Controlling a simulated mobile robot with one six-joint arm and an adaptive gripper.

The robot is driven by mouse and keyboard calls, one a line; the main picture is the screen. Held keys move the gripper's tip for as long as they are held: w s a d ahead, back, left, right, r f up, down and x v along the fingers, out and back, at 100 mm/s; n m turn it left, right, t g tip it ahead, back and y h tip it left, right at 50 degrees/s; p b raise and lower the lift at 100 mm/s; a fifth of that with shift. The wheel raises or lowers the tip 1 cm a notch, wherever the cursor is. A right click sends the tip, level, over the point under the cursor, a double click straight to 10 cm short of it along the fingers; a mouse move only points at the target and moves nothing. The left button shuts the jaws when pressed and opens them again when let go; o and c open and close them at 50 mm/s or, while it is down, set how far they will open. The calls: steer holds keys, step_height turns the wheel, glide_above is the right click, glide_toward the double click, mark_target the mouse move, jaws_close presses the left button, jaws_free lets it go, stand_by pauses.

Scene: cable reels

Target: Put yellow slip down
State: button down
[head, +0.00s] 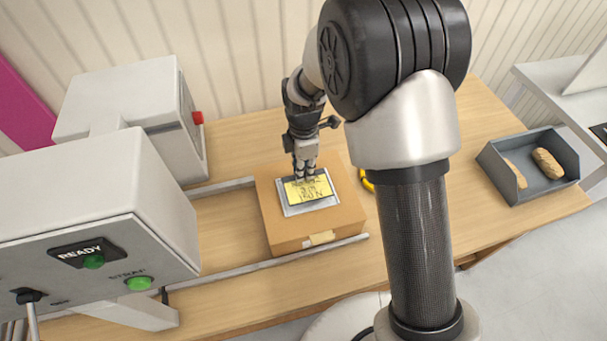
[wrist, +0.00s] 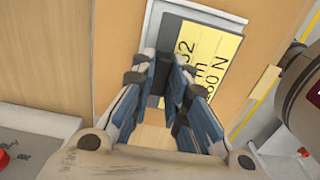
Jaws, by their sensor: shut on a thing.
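The yellow slip (head: 308,190) has dark printed writing. It also shows in the wrist view (wrist: 222,48), where part is hidden by my fingers. The slip is over a light grey frame (head: 287,210) on top of a cardboard box (head: 290,238). I cannot tell whether the slip touches the surface inside the frame or hovers just above it.
The box sits between metal rails (head: 285,260) on a wooden table (head: 240,300). A strapping machine (head: 90,215) with READY and STRAP labels stands at left. A grey tray (head: 535,188) with brown items is at right. A yellow ring-like thing (head: 367,181) is partly behind my arm.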

steer(key=shift+f, duration=1.3)
steer(key=shift+f, duration=0.15)
steer(key=c, duration=1.6)
jaws_free()
steer(key=shift+o, duration=0.2)
